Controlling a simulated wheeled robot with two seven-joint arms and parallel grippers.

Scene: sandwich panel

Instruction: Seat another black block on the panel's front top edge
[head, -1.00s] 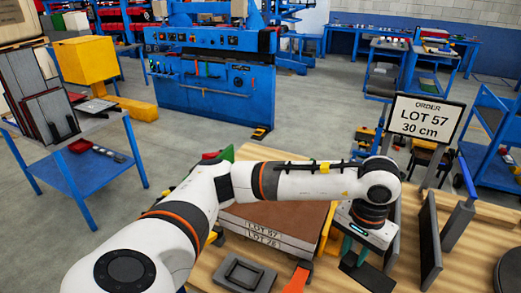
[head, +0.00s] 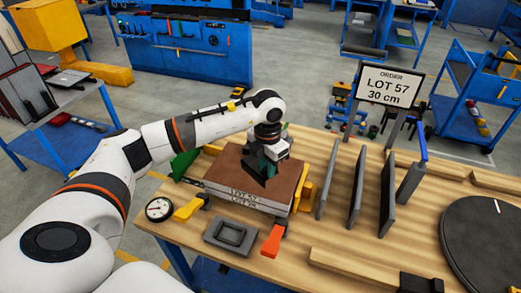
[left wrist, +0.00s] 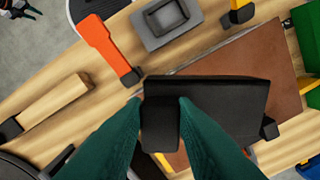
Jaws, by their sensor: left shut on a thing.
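My left gripper (head: 268,163), with teal fingers, is above the brown-topped panel (head: 228,165) on the wooden bench. It is shut on a black block (head: 262,178), and the fingers pinch its narrow part in the left wrist view (left wrist: 160,125). The block's wide part (left wrist: 215,92) hides some of the panel (left wrist: 235,52). I cannot tell whether the block touches the panel. The panel's front edge carries labels reading LOT 57 and another lot. A yellow-handled piece (head: 187,208) with a black end is at the front left corner. An orange-handled piece (head: 272,241) is near the front right corner.
A grey tray (head: 231,236) lies in front of the panel, with a round dial (head: 159,208) to its left. Several dark upright plates (head: 356,187) stand to the right, below the order sign (head: 388,88). A dark disc (head: 488,245) lies far right.

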